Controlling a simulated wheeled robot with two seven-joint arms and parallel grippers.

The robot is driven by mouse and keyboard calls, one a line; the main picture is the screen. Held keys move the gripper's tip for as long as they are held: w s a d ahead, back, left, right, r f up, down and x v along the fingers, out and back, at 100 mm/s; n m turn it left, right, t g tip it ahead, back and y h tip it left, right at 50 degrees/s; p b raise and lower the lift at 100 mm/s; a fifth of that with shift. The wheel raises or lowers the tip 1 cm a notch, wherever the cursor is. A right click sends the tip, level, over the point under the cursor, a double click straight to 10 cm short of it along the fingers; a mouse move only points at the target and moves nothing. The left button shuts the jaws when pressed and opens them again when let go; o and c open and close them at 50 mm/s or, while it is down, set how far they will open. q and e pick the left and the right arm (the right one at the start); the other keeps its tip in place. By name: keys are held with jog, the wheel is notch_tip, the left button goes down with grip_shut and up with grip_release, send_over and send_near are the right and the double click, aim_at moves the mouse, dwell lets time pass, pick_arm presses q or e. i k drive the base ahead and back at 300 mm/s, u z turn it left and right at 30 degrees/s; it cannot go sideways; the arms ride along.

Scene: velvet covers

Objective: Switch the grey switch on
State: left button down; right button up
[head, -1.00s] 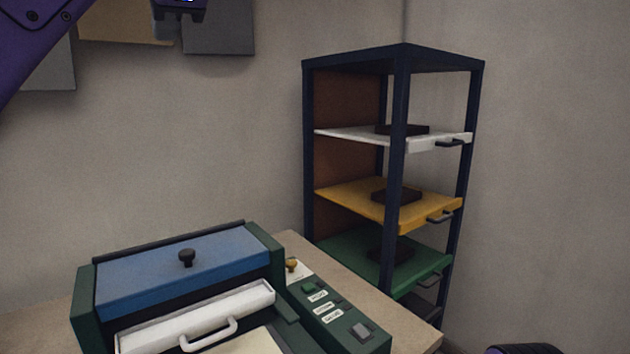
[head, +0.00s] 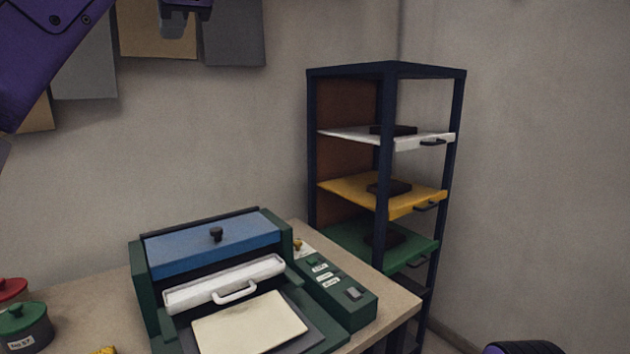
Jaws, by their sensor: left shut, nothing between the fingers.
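The grey switch (head: 353,293) sits at the near end of the green control panel (head: 340,304), on the right side of a green machine with a blue lid (head: 185,252). Its on or off position is too small to tell. My left gripper (head: 174,32) is at the top of the head view, shut and empty, up in front of the wall and well away from the switch. Of my right arm only a dark purple part shows at the bottom right; its gripper is not in view.
A dark blue rack (head: 385,150) with white, yellow and green shelves stands right of the table (head: 397,304). A green pot (head: 25,326) and a red-lidded pot (head: 11,289) stand at the left. A pale sheet (head: 250,333) lies on a grey plate at the machine's front.

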aim_at(352, 291)
jog(key=k, duration=1)
jog(key=z, duration=0.05)
